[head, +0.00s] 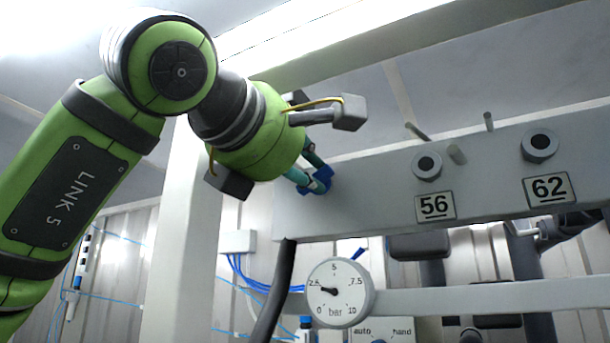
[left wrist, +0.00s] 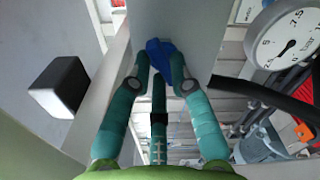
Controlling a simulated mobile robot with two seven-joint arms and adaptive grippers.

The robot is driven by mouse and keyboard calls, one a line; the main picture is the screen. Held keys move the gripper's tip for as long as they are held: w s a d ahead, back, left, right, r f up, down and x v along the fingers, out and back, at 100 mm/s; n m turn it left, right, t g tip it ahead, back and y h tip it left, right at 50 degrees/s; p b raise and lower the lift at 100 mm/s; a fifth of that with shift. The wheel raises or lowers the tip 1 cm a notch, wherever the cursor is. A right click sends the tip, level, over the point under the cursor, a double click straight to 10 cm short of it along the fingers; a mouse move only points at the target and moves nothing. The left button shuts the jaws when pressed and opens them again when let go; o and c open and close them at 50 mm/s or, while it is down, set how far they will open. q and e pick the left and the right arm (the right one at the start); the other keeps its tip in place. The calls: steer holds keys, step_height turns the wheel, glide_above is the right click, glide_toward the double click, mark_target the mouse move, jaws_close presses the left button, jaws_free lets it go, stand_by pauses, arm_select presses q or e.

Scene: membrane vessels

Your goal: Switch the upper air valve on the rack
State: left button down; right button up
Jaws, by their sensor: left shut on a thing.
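The upper air valve shows as a small blue handle (head: 318,184) at the left end of the grey rack beam (head: 385,180). My left gripper (head: 316,181) has its teal fingers at this handle. In the left wrist view the fingers (left wrist: 158,72) close around the blue handle (left wrist: 158,54), which shows between and beyond their tips. The gripper is shut on the handle. The fingers hide part of the handle, so its exact angle is hard to tell. My right gripper is in neither view.
A pressure gauge (head: 338,292) sits below the beam, its needle near 2.5. A dark hose (head: 277,290) hangs left of it. Plates 56 (head: 435,207) and 62 (head: 550,189) and short pegs are on the beam. A white post (head: 180,240) stands left of it.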

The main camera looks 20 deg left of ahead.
arm_select(q)
steer(key=shift+n, duration=0.7)
steer(key=shift+a+r, duration=0.1)
steer(key=shift+r, duration=0.05)
steer(key=c, duration=1.1)
jaws_free()
steer(key=shift+w, duration=0.2)
steer(key=shift+s, duration=0.1)
steer(key=s, duration=0.4)
steer(key=s+a, duration=0.1)
steer(key=s, duration=0.2)
steer(key=s+a, duration=0.1)
steer(key=s, duration=0.3)
steer(key=shift+s, duration=0.3)
